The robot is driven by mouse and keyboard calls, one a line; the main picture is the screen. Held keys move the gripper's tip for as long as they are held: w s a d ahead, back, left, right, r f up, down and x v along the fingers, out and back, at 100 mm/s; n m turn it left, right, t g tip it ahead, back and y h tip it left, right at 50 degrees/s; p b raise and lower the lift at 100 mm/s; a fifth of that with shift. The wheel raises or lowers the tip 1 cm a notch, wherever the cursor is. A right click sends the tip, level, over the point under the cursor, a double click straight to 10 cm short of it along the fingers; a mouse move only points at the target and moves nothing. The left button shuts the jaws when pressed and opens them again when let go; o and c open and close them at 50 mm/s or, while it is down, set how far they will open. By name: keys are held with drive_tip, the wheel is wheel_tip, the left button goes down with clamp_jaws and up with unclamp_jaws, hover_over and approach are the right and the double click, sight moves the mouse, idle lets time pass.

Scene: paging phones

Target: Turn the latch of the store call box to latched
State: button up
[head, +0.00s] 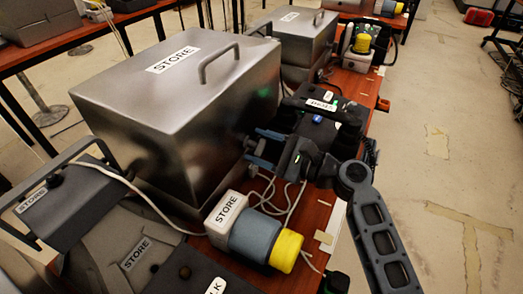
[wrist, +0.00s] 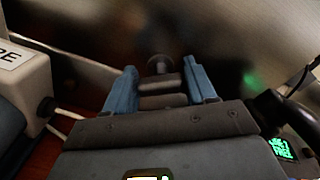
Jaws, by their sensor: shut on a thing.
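The store call box (head: 130,100) is a large brushed-metal box with a STORE label and a handle on top. Its latch (head: 248,143) is a small dark round part on the side facing my arm. In the wrist view the round latch (wrist: 159,64) shows between and just beyond my fingertips. My gripper (head: 264,144) is level with that side, its blue fingers pointing at the box.
A white, blue and yellow lamp unit (head: 253,232) labelled STORE stands in front of the box, with loose cables beside it. A black device (head: 322,115) with a blue button is behind my gripper. A smaller metal box (head: 288,38) stands farther back. The floor to the right is mostly clear.

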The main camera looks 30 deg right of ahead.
drive_tip(key=n+b, duration=0.1)
drive_tip(key=n, duration=0.1)
drive_tip(key=n+b, duration=0.3)
drive_tip(key=n, duration=0.1)
drive_tip(key=shift+f+n, duration=0.3)
drive_tip(key=n+b, duration=0.3)
drive_tip(key=n, duration=0.1)
drive_tip(key=shift+s+a, duration=0.1)
drive_tip(key=shift+n+b, duration=0.3)
drive_tip(key=shift+b, duration=0.05)
drive_tip(key=o, duration=1)
drive_tip(key=shift+r, duration=0.1)
drive_tip(key=shift+c, duration=0.2)
drive_tip(key=v, duration=0.7)
drive_tip(key=shift+s+d, duration=0.25)
drive_tip(key=shift+s, duration=0.05)
